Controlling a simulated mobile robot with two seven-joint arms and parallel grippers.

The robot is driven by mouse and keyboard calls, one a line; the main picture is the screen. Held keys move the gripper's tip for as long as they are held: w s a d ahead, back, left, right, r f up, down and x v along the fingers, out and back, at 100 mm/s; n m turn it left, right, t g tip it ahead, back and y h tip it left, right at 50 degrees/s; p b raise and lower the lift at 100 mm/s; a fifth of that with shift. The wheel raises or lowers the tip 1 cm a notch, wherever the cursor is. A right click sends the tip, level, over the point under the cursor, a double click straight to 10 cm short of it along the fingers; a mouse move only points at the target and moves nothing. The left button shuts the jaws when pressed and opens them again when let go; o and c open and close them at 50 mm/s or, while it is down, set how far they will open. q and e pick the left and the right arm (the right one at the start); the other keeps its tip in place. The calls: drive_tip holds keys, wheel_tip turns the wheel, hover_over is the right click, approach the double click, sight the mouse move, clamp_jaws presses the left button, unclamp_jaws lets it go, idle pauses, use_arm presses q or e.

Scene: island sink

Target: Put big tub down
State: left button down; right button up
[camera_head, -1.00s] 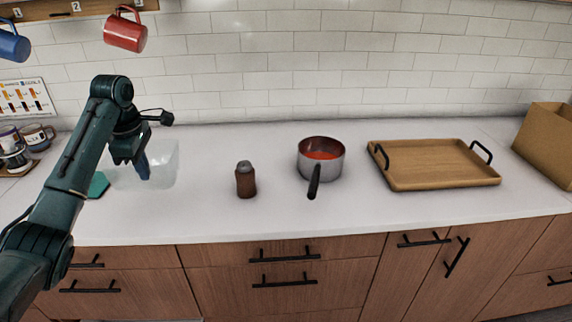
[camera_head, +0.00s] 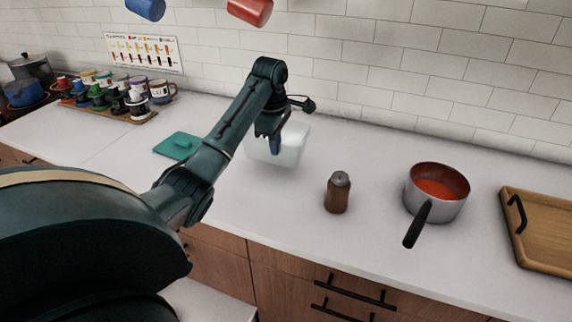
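The big tub (camera_head: 293,152) is a translucent whitish container at the counter's middle, left of the brown shaker. My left gripper (camera_head: 275,142) points down at the tub, its blue fingertips at the wall nearest me. It looks shut on that wall, though the fingertips partly blend with the tub. The tub is at or just above the white counter (camera_head: 240,200); I cannot tell whether its base touches. A flat teal lid (camera_head: 180,145) lies on the counter to the left. My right gripper is not in view.
A brown shaker (camera_head: 338,193) and a steel pot of red sauce (camera_head: 437,190) stand to the right. A wooden tray (camera_head: 545,235) lies at the far right. Mugs and pods fill a wooden rack (camera_head: 115,122) at the back left. Mugs hang above.

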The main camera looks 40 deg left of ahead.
use_arm(q)
drive_tip(key=shift+f, duration=2.75)
drive_tip(key=shift+f, duration=0.15)
drive_tip(key=c, duration=1.7)
unclamp_jaws()
drive_tip(key=r, duration=0.8)
drive_tip(key=s+r, duration=0.1)
drive_tip(key=r, duration=0.3)
drive_tip(key=shift+d+r, duration=0.1)
drive_tip(key=shift+r, duration=0.05)
drive_tip(key=shift+s, duration=0.1)
